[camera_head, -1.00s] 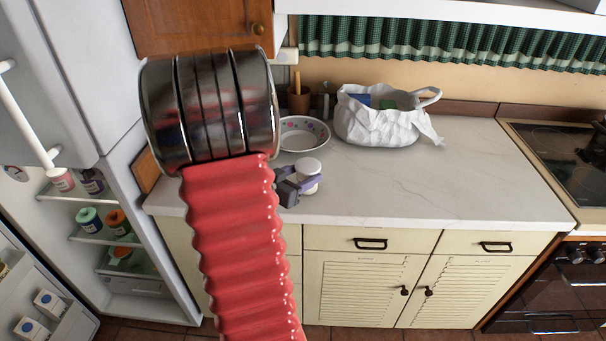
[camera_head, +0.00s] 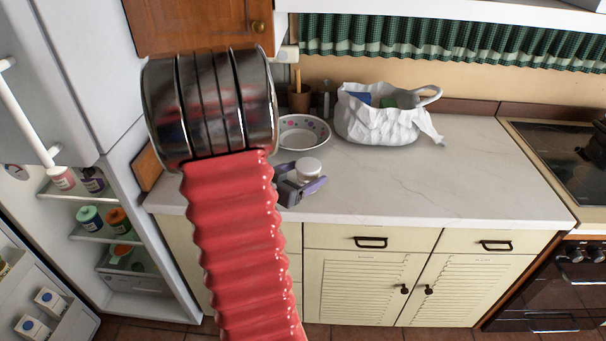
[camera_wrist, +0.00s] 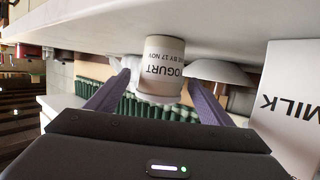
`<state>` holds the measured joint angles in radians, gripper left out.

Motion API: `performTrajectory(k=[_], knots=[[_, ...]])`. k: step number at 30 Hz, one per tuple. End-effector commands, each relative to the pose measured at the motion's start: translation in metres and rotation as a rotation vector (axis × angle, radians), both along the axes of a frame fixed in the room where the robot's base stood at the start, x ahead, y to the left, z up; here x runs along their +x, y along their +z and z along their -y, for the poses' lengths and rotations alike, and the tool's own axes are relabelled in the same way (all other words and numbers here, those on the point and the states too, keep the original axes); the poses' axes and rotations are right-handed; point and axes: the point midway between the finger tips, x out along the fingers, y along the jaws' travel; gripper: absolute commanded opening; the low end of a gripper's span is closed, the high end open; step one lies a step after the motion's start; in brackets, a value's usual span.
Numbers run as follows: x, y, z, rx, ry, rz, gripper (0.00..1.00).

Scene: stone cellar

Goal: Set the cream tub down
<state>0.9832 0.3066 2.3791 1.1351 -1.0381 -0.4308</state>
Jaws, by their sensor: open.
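A white tub (camera_head: 308,168) with a pale lid stands on the pale marble counter (camera_head: 420,180) near its front edge. In the wrist view, which is upside down, the tub (camera_wrist: 163,65) carries a label reading YOGURT, and its base appears to rest on the counter. My gripper (camera_head: 302,188) is low at the counter, with its purple fingers on either side of the tub. In the wrist view, my gripper (camera_wrist: 157,82) has its fingers spread, with gaps beside the tub. My red arm hides part of the counter to the left.
A flowered bowl (camera_head: 303,132) stands behind the tub, and a white bag (camera_head: 378,120) with items inside is farther back right. A milk carton (camera_wrist: 292,105) is close by in the wrist view. The counter to the right is clear up to the stove (camera_head: 570,160).

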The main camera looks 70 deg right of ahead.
Motion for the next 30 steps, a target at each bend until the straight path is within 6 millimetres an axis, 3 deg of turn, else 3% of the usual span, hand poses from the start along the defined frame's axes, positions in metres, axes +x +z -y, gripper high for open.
performTrajectory(k=[9,30], knots=[[0.000,0.007,0.000,-0.002,0.000,0.002,0.74],[0.033,0.033,-0.081,-0.001,0.005,0.001,0.74]])
